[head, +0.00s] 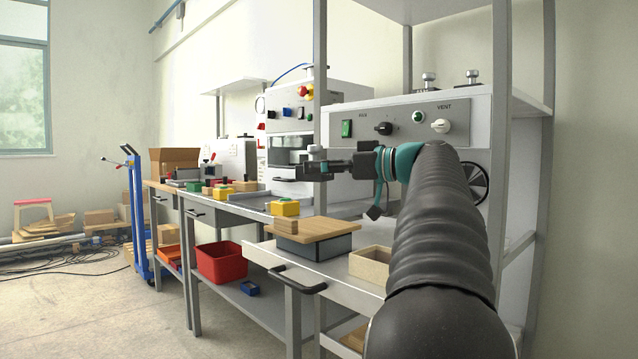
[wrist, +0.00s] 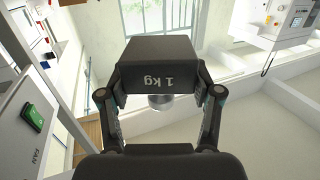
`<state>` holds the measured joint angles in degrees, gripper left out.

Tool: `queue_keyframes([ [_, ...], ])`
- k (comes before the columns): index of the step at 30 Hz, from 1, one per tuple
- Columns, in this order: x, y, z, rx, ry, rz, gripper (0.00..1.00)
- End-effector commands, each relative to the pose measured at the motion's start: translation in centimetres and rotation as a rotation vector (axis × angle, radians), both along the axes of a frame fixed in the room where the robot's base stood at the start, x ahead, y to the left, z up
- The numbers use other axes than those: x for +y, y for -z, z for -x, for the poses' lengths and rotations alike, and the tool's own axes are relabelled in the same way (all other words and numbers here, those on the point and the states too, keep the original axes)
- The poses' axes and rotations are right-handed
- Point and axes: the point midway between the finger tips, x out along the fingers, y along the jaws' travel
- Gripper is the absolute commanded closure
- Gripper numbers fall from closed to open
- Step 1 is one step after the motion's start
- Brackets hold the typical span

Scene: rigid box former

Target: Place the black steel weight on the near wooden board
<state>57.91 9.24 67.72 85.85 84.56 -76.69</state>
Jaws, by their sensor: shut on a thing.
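The black steel weight (wrist: 160,62) is a dark block marked "1 kg" with a silver knob, held between both fingers of my gripper (wrist: 158,92) in the wrist view. In the head view my gripper (head: 322,170) reaches left from the arm, with the dark weight (head: 309,172) at its end and the pale knob (head: 315,151) on top. The near wooden board (head: 318,230) lies flat on a grey box (head: 313,248), lower in the head picture than the weight. The weight is clear of the board.
A small wooden block (head: 286,226) sits at the board's left edge. An open wooden tray (head: 371,265) stands to the right. A yellow box (head: 285,208) stands behind the board. A machine panel (head: 410,122) and shelf posts (head: 319,70) rise behind and beside my arm.

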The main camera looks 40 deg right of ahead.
Motion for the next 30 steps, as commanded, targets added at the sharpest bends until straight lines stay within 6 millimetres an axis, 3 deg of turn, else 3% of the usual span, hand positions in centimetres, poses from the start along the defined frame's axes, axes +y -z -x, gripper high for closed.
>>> queue_keyframes([
  [15,-5.7,4.7,-6.1,-0.002,0.0,0.0,1.0],
  [24,-6.6,6.0,-7.2,-0.002,0.0,0.0,1.0],
  [30,-6.6,8.4,-7.1,-0.002,0.001,-0.001,1.0],
])
